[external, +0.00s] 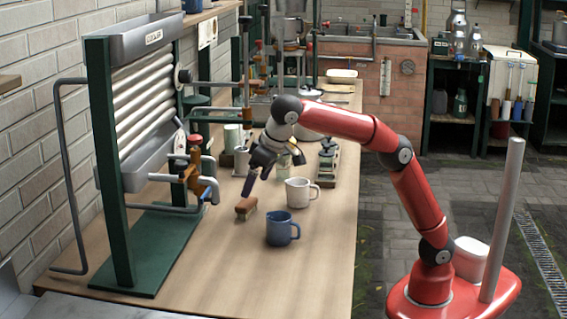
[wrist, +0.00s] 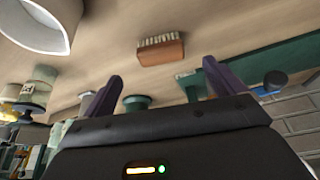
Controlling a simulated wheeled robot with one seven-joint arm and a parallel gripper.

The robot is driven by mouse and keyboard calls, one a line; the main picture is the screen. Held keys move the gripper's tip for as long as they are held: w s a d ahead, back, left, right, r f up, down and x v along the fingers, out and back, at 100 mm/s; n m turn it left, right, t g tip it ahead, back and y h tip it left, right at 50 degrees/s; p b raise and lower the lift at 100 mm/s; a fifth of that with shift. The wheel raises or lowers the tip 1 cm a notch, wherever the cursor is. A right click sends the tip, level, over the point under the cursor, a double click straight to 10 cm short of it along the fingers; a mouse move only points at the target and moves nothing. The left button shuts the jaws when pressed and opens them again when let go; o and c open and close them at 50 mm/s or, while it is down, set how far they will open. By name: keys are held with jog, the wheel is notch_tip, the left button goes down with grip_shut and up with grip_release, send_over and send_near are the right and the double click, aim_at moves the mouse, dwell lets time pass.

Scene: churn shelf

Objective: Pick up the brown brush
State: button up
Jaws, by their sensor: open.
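The brown brush (external: 246,207) lies on the wooden bench, left of the blue mug. In the wrist view the brush (wrist: 161,50) shows as a brown block with pale bristles along one edge, beyond and between my fingertips. My gripper (external: 249,187) is just above and behind the brush in the external view, pointing down. In the wrist view my gripper (wrist: 163,72) has its two dark purple fingers spread apart with nothing between them. The brush appears apart from the fingers.
A blue mug (external: 281,229) and a cream jug (external: 298,192) stand right of the brush. A green-framed cooler (external: 113,200) with pipes and a brass valve (external: 193,172) stands to the left. Bare bench (external: 215,275) lies in front of the brush.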

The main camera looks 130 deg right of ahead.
aim_at(246, 201)
jog(key=x, duration=0.8)
jog(key=shift+w+r, duration=0.1)
jog(key=shift+w, duration=0.05)
jog(key=shift+c, duration=0.2)
jog(key=c, duration=1)
jog(key=shift+r, duration=0.1)
